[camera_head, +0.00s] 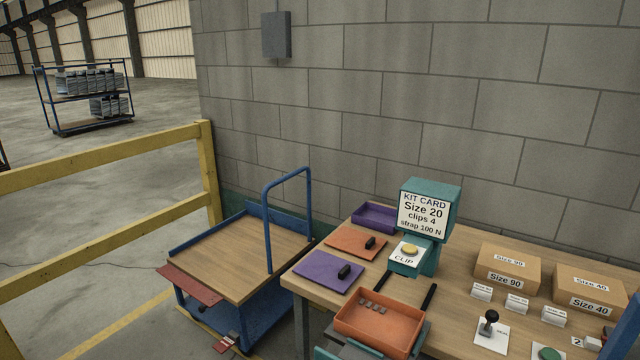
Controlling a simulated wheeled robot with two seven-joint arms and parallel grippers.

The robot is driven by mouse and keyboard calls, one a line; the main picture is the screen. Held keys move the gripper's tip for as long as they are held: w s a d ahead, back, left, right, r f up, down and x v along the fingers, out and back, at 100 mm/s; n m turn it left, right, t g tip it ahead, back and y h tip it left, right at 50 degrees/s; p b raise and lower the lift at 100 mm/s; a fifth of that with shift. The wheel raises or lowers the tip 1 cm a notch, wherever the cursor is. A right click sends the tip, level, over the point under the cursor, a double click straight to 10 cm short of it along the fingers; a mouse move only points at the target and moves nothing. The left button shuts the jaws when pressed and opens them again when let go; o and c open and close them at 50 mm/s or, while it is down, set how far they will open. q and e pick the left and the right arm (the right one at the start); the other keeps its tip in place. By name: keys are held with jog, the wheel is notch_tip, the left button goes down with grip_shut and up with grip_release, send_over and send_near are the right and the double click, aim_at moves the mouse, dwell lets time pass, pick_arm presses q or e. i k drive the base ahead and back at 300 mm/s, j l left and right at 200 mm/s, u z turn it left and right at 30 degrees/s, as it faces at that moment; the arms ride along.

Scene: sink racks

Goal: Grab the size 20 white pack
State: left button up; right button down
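Several small white packs stand on the right part of the wooden table: one in front of the Size 90 box (481,292), one to its right (516,304) and another further right (553,317). Their print is too small to read. Near the right edge, a white label (578,342) shows what looks like a "2", with another small white piece (593,344) beside it. The kit card (423,214) on the teal stand reads Size 20, clips 4, strap 100 N. I cannot make out either of my grippers.
Cardboard boxes marked Size 90 (507,266) and Size 40 (590,291) stand behind the packs. An orange tray (378,327) holds small grey pieces. A black-knobbed lever (489,324) and a green button (549,353) are in front. A blue cart (245,255) stands left.

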aim_at(513, 303)
jog(key=l+z, duration=0.1)
jog(key=z, duration=0.65)
jog(key=l+z, duration=0.15)
jog(key=z, duration=0.25)
